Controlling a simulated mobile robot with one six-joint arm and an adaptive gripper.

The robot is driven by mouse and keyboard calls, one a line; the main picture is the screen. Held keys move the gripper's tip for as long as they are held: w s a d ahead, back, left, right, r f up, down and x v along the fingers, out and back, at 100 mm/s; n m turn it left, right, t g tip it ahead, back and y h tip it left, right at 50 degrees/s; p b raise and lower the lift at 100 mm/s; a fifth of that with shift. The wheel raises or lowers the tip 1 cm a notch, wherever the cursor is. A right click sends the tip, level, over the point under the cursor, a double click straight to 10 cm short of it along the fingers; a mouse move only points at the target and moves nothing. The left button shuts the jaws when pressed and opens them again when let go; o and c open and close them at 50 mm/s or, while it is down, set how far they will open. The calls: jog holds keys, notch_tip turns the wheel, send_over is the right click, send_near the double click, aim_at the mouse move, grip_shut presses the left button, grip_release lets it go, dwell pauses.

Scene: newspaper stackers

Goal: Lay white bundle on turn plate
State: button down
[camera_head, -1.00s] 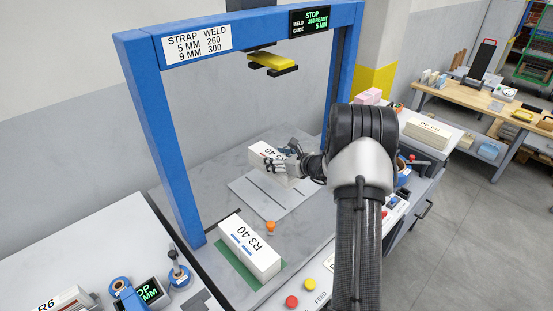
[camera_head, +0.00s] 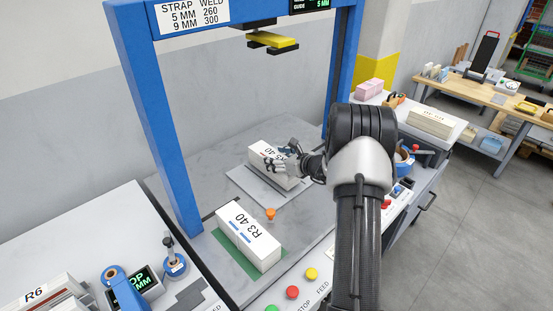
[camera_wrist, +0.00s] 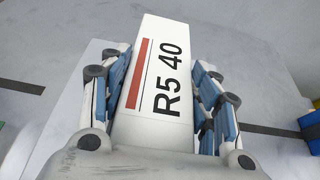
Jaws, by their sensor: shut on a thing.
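The white bundle (camera_head: 264,153), marked R5 40 with a red stripe, is between the fingers of my gripper (camera_head: 286,160). In the wrist view the fingers press along both long sides of the bundle (camera_wrist: 165,75), and its label faces up. The bundle is level over the grey turn plate (camera_head: 243,180) under the blue frame. It is at or very near the plate's surface; I cannot tell whether it touches. My gripper hides the bundle's right part, and the bundle covers much of the plate.
Another white bundle (camera_head: 248,236), marked R3 40, lies on a green mat (camera_head: 222,241) at the front. A small orange knob (camera_head: 270,214) stands between it and the plate. The blue frame (camera_head: 160,130) rises around the work area, with a yellow head (camera_head: 272,40) above.

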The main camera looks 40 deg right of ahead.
jog(key=shift+f+b, duration=0.35)
jog(key=shift+b, duration=0.15)
jog(key=c, duration=0.9)
grip_release()
jog(key=o, duration=0.4)
jog(key=shift+f, duration=0.1)
